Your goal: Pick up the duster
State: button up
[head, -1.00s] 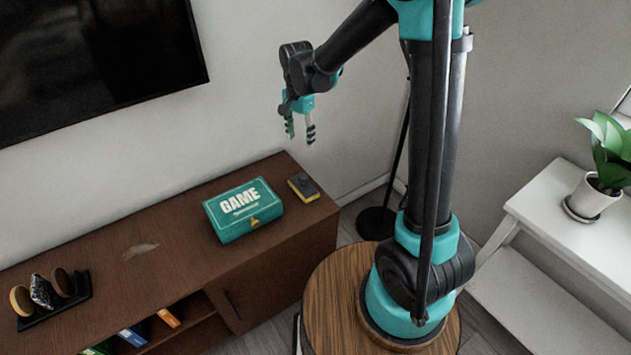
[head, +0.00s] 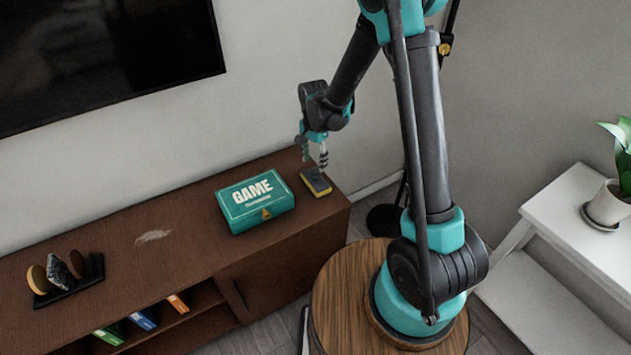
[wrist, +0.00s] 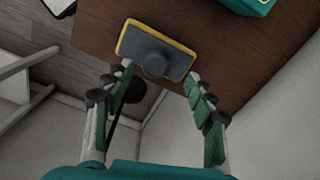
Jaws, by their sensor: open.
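The duster (head: 316,182) is a small dark block with a yellow edge. It lies at the right end of the brown cabinet top, beside the game box. In the wrist view the duster (wrist: 130,42) shows a round dark knob on its upper side. My gripper (head: 314,160) points down just above the duster in the head view. In the wrist view my gripper (wrist: 158,75) is open, with its fingertips on either side of the knob in the picture. Nothing is between the fingers that I can see held. Whether the fingertips touch the duster I cannot tell.
The green game box (head: 255,203) sits to the left of the duster on the cabinet (head: 185,235). A dark holder with rounded pieces (head: 68,277) stands at the far left. The wall is close behind. A white bench (head: 575,215) with a potted plant (head: 608,204) is at the right.

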aim_at(316, 170)
jog(key=f, duration=0.5)
jog(key=shift+s+d, duration=0.2)
jog(key=shift+d, duration=0.1)
grip_shut()
